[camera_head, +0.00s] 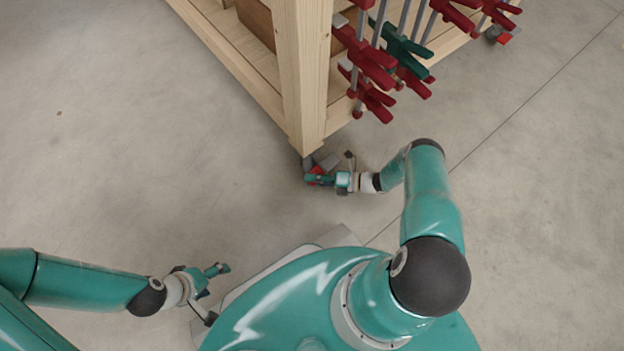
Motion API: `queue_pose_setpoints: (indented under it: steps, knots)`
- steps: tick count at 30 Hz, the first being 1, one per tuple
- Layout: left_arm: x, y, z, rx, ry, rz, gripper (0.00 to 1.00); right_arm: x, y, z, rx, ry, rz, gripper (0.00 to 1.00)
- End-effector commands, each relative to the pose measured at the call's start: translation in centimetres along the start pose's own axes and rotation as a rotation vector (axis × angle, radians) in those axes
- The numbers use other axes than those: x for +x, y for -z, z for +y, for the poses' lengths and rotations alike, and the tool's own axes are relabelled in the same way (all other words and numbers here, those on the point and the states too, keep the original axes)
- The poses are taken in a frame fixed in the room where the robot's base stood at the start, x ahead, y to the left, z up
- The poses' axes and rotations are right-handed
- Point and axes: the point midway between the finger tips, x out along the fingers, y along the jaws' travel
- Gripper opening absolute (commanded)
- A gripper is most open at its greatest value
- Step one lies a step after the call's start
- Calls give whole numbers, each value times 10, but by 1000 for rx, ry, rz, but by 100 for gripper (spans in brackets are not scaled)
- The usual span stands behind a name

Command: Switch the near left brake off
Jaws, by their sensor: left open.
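The near left caster (308,163) sits under the corner post of the wooden rack. Its red brake lever (316,171) shows only in part. My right gripper (322,178) is low by the floor, right at this caster, and overlaps the brake lever in the picture. I cannot tell whether it touches the lever, or whether its fingers are open or shut. My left gripper (213,282) is open and empty, over the floor at the lower left, well away from the rack.
The wooden rack (303,75) fills the top middle. Red clamps (366,58) and a green clamp (402,46) hang on its right side, above my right gripper. Another caster with a red brake (503,38) shows at the top right. The concrete floor left and right is clear.

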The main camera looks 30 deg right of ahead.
Motion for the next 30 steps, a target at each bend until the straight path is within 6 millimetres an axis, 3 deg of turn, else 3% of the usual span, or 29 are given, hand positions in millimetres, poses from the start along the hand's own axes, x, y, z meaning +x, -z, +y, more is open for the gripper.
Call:
queue_pose_setpoints:
  steps: [11, 18, 30]
  knots:
    - [1, 0, 0, 0, 0, 0, 74, 6, 0, 0, 0, 0, 1, 38]
    - [1, 0, 0, 0, 0, 0, 74, 6, 0, 0, 0, 0, 1, 0]
    - [11, 0, -4, 0, 0, 0, 74, 6, 1, -2, 23, -22, 1, 0]
